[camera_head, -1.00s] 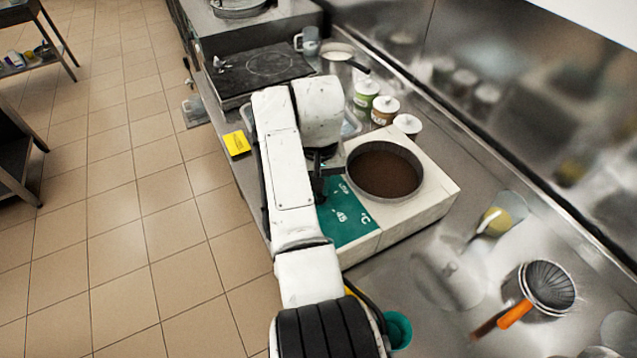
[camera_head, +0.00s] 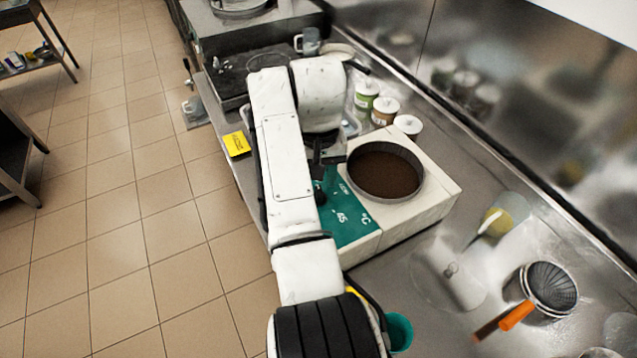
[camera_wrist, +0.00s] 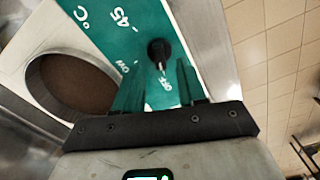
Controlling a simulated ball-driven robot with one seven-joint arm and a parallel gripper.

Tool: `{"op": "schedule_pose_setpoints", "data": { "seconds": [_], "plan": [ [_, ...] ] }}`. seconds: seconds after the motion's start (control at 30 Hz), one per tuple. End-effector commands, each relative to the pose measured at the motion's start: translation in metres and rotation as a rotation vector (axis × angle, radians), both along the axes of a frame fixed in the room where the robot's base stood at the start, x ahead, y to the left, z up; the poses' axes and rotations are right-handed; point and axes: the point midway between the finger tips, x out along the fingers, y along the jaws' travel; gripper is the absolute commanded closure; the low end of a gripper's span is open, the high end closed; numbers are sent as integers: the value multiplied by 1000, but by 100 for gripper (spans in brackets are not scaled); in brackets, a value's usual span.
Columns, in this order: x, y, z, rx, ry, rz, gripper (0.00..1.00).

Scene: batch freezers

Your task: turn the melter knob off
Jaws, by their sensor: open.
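The melter (camera_head: 410,213) is a white box with a round pan of brown contents (camera_head: 385,172). Its green panel (camera_head: 346,222) carries white marks, including 45 and °C. In the wrist view the panel (camera_wrist: 128,42) shows the black knob (camera_wrist: 159,52), with OFF lettering below it, close to my gripper. My gripper (camera_wrist: 159,78) is open, its two fingers on either side of the knob in the picture, the knob around the level of the tips. I cannot tell whether they touch it. In the head view my gripper (camera_head: 319,183) hangs over the panel and hides the knob.
Several lidded jars (camera_head: 385,110) stand behind the melter. A yellow card (camera_head: 236,143) lies at the counter's front edge. A green cup (camera_head: 398,331) stands near my arm.

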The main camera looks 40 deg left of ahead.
Motion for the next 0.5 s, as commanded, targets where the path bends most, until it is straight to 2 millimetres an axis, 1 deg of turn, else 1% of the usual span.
{"op": "schedule_pose_setpoints", "data": {
  "seconds": [0.1,0.27,0.3,0.4,0.5],
  "plan": [
    [1,1,24,4,-4,0,60],
    [1,1,53,4,-3,0,60],
    [0,1,61,2,-2,1,60],
    [0,1,73,3,-1,1,60],
    [0,1,78,1,-1,1,60]
  ]
}}
